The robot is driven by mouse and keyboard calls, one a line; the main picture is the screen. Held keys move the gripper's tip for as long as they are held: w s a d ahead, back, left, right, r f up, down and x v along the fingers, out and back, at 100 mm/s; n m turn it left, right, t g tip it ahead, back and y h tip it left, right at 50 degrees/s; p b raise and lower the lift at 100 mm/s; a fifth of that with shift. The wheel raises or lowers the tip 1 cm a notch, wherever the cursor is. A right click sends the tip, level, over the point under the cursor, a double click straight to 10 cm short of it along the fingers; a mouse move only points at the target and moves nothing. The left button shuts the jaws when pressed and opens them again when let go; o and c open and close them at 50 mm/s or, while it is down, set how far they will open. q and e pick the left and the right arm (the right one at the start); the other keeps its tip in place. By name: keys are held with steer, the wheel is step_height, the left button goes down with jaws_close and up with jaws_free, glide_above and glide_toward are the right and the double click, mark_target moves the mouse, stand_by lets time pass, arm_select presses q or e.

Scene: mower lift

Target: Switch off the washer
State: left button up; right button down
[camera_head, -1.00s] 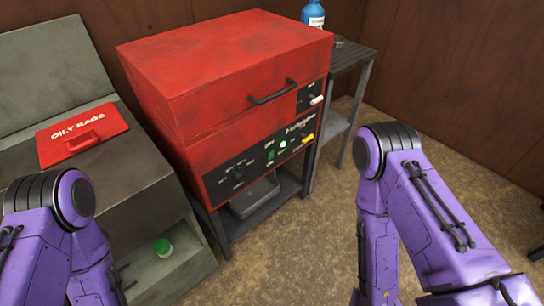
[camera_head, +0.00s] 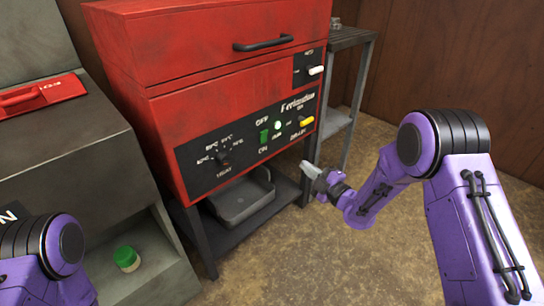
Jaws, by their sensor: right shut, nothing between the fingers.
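The red washer (camera_head: 225,92) stands in the middle on a dark stand, its lid down. Its black front panel carries a dial (camera_head: 222,157) at the left, a green switch (camera_head: 264,136) between the OFF and ON labels, a lit whitish-green lamp (camera_head: 278,125) and a yellow knob (camera_head: 306,121). A white knob (camera_head: 316,70) sits higher at the right. My right gripper (camera_head: 308,168) is shut and empty, in front of and below the panel's right end, apart from it. My left arm shows at the lower left; its gripper is out of view.
A grey tray (camera_head: 242,202) sits under the washer. A grey cabinet (camera_head: 70,160) with a red lid (camera_head: 40,94) and a green-capped jar (camera_head: 127,258) stands at left. A side table (camera_head: 345,38) is at right. The floor at front right is clear.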

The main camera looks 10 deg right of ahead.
mark_target(265, 134)
steer(key=n, duration=0.2)
steer(key=a+r+n+y, duration=0.1)
steer(key=n, duration=0.1)
steer(key=r+n+y, duration=0.1)
steer(key=n, duration=0.1)
steer(key=shift+a+r+n, duration=0.15)
steer(key=shift+a+n, duration=0.2)
steer(key=shift+n, duration=0.05)
steer(key=x, duration=0.4)
steer(key=b+x, duration=0.1)
steer(key=x, duration=0.9)
steer(key=shift+s+a, duration=0.15)
steer(key=shift+a, duration=0.1)
